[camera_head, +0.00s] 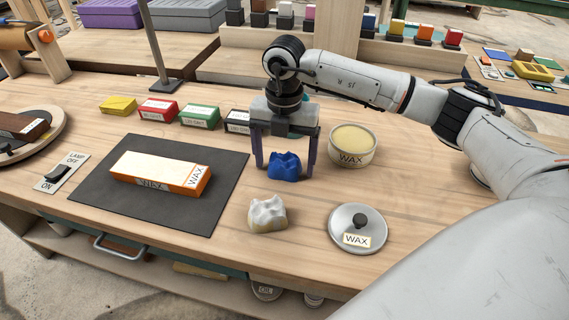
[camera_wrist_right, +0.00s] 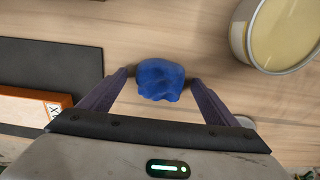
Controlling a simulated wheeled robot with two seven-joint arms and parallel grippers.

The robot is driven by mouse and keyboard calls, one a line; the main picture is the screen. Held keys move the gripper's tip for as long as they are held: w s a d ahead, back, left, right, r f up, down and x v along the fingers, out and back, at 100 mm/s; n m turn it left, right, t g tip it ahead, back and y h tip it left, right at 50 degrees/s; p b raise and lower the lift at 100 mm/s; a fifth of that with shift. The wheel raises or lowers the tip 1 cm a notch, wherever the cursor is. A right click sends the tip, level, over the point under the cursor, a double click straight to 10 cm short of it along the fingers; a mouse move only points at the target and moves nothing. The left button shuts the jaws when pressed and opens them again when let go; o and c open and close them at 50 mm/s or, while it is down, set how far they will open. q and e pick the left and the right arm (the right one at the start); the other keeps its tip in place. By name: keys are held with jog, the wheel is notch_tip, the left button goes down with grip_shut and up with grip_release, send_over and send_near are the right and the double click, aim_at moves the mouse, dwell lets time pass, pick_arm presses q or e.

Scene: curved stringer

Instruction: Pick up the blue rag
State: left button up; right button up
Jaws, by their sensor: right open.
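The blue rag (camera_head: 285,167) is a small crumpled cloth on the wooden bench, between the black mat and the open wax tin. My right gripper (camera_head: 284,168) points down over it, with one finger on each side. In the right wrist view the blue rag (camera_wrist_right: 160,80) lies between the two spread fingertips (camera_wrist_right: 160,78). The fingers are open; a gap shows at the rag's left, and the right finger looks close to it. I cannot tell whether either finger touches it. My left gripper is not in view.
A white rag (camera_head: 267,214) and a wax lid (camera_head: 358,228) lie in front. The open wax tin (camera_head: 352,146) stands close right. An orange wax box (camera_head: 160,173) is on the black mat (camera_head: 95,200). Several small coloured packs, including a green one (camera_head: 200,116), line the back.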

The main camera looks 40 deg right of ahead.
aim_at(284, 156)
jog(key=c, duration=1.1)
jog(key=shift+r, duration=0.1)
notch_tip(284, 156, up, 10)
jog(key=shift+f, duration=0.1)
